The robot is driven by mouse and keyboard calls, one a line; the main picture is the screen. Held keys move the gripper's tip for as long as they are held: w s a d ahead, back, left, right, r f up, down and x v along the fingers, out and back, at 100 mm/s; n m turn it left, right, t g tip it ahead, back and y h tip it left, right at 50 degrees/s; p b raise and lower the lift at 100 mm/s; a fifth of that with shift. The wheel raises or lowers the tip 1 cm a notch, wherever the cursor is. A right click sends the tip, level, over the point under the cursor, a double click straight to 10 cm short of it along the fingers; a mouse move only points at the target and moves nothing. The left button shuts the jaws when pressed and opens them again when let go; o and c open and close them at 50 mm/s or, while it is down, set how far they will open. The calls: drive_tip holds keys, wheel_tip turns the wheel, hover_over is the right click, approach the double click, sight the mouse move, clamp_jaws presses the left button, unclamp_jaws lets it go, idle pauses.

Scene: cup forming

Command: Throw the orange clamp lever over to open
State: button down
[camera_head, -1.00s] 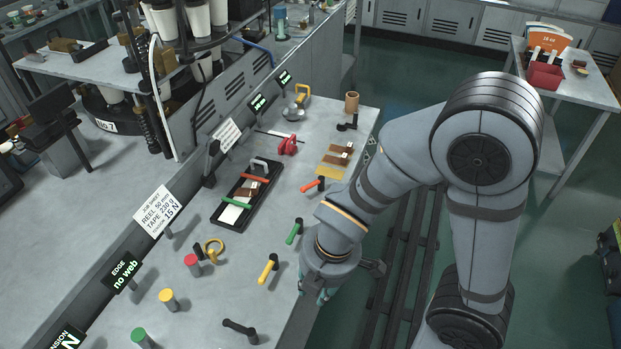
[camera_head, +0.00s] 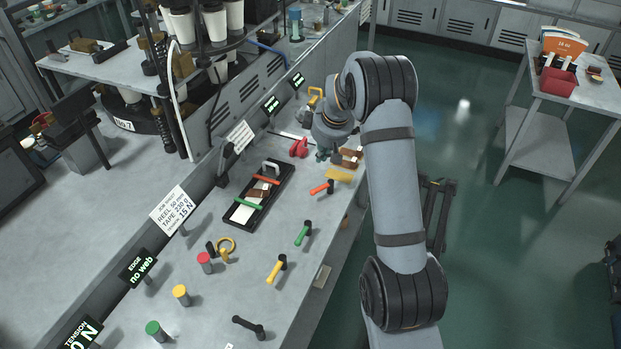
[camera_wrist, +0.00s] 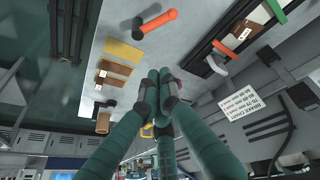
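The orange clamp lever (camera_head: 322,188) sticks out from a dark pivot on the grey bench, just in front of a yellow plate. It also shows near the top of the wrist view (camera_wrist: 155,24), lying roughly across the picture. My gripper (camera_head: 328,157) is beyond the lever in the head view, over the bench between a red clamp and the brown samples. In the wrist view its green fingers (camera_wrist: 161,82) are drawn together at the tips, with nothing seen between them. They are apart from the lever.
Green (camera_head: 303,233) and yellow (camera_head: 277,268) levers stand nearer along the bench. A black tray (camera_head: 275,205) with an orange-red bar and a green bar lies to the left. A red clamp (camera_head: 299,147) and the yellow plate (camera_head: 338,175) are close by. The aisle to the right is open.

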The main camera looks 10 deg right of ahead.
drive_tip(key=w+a+f+m+p, duration=0.1)
drive_tip(key=f, duration=0.1)
drive_tip(key=w+a+f+m+p, duration=0.1)
drive_tip(key=f, duration=0.2)
drive_tip(key=w+a+f+m+p, duration=0.1)
drive_tip(key=a+f, duration=0.1)
drive_tip(key=f, duration=0.1)
drive_tip(key=shift+g+y+p, duration=0.3)
drive_tip(key=shift+y, duration=0.1)
drive_tip(key=s, duration=0.1)
drive_tip(key=s+d, duration=0.1)
drive_tip(key=s, duration=0.1)
drive_tip(key=shift+s+d+f+p, duration=0.2)
drive_tip(key=shift+p, duration=0.2)
drive_tip(key=shift+s+f, duration=0.1)
drive_tip(key=shift+f, duration=0.05)
